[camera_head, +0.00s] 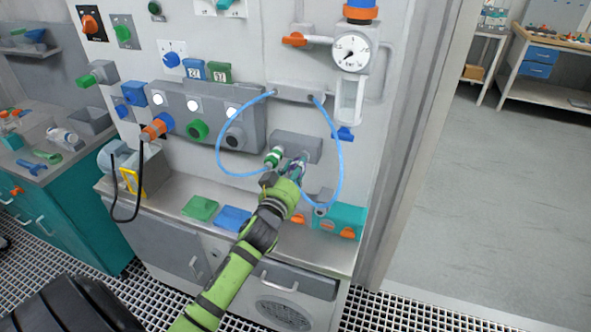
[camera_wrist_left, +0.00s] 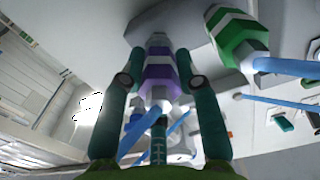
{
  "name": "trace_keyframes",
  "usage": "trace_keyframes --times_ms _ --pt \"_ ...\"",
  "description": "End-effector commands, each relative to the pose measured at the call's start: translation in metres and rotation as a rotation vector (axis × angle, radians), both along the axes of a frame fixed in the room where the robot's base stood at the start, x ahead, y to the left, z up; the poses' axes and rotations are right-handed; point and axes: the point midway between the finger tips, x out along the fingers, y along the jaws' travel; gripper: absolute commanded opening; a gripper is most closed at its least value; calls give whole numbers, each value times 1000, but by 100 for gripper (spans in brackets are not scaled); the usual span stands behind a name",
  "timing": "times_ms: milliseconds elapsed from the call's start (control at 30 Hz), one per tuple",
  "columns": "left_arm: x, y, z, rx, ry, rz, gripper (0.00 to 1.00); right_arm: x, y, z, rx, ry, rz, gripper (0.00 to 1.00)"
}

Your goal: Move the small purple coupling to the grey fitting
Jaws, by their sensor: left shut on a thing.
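The small purple coupling (camera_wrist_left: 160,68), banded purple and white, sits between the two teal fingers of my left gripper (camera_wrist_left: 157,65) in the left wrist view. The gripper is shut on it. In the head view my left gripper (camera_head: 297,172) is at the front of the grey fitting (camera_head: 310,147) on the wall panel and mostly hides the coupling. The coupling's far end points at the grey fitting, which also shows in the wrist view (camera_wrist_left: 180,35). I cannot tell whether they touch. My right gripper is out of view.
A green coupling (camera_head: 273,156) with a blue hose sits on the fitting just left of my gripper. Another blue hose (camera_head: 341,165) loops down on the right. Green (camera_head: 200,208) and blue (camera_head: 232,218) blocks and a teal box (camera_head: 342,217) stand on the ledge below.

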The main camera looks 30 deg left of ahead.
Motion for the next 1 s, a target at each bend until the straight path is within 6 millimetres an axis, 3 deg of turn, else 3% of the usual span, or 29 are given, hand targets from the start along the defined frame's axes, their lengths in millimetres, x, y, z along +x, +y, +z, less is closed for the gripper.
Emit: trace_keyframes --times_ms 533,567,600,633,1000 --pt "11 2 0 0 -1 -1 0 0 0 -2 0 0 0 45" --pt "11 2 0 0 -1 -1 37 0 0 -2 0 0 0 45" --pt "11 2 0 1 0 -1 53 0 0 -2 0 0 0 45" --pt "11 2 0 1 0 -1 61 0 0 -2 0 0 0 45" --pt "8 2 -1 0 1 0 61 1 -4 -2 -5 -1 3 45"
